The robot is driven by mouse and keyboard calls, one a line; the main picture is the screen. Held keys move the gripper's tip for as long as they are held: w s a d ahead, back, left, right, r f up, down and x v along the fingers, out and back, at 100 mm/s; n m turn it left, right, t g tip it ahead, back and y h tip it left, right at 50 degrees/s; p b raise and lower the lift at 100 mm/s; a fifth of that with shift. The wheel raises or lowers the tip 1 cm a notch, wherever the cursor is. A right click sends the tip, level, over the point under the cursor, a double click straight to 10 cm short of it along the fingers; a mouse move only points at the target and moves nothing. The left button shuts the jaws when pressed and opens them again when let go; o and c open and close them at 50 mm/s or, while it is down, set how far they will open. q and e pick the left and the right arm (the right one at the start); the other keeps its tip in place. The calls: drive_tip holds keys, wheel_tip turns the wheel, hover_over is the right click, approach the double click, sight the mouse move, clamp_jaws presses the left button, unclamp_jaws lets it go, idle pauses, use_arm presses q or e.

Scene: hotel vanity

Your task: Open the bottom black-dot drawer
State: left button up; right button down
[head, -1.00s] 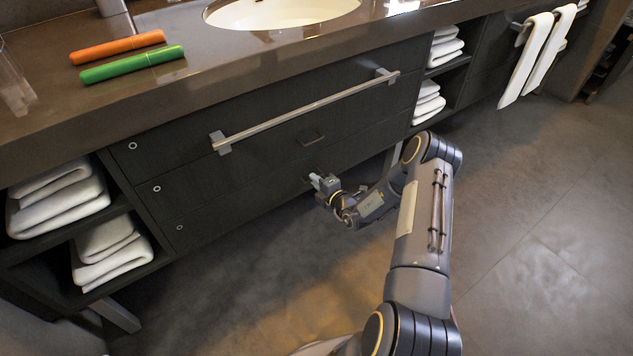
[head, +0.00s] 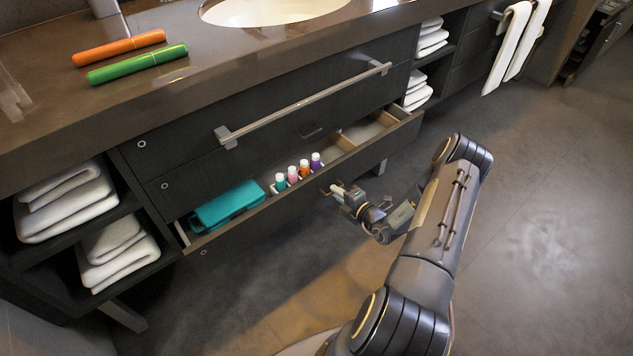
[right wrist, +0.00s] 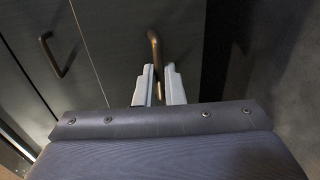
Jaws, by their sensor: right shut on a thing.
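The bottom drawer (head: 262,222) stands partly pulled out from the dark vanity. A small ring-shaped mark (head: 203,252) shows on the left of its front; its colour is too small to tell. My right gripper (head: 337,190) is at the drawer front, shut on its handle. In the right wrist view the bronze-coloured handle (right wrist: 153,45) runs between the two grey fingers of my right gripper (right wrist: 154,84). The middle drawer with its handle (head: 311,130) is shut. My left gripper is not in view.
The open drawer holds a teal case (head: 228,204), several small capped bottles (head: 292,175) and wooden dividers (head: 345,142). A long towel bar (head: 305,103) crosses the top front. Folded towels (head: 68,203) fill side shelves. Floor (head: 540,220) to the right is clear.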

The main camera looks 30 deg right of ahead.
drive_tip(key=f+v, duration=0.3)
drive_tip(key=v, duration=1.2)
drive_tip(key=s+f+p+v, duration=0.1)
drive_tip(key=f+v, duration=0.2)
drive_tip(key=v, duration=1.3)
drive_tip(key=shift+d+f, duration=0.2)
drive_tip(key=shift+d, duration=0.1)
drive_tip(key=shift+s, duration=0.1)
drive_tip(key=c, duration=1.5)
unclamp_jaws()
drive_tip(key=p+v, duration=0.1)
drive_tip(key=v, duration=0.6)
drive_tip(key=shift+s+r, duration=0.1)
drive_tip(key=shift+s, duration=0.3)
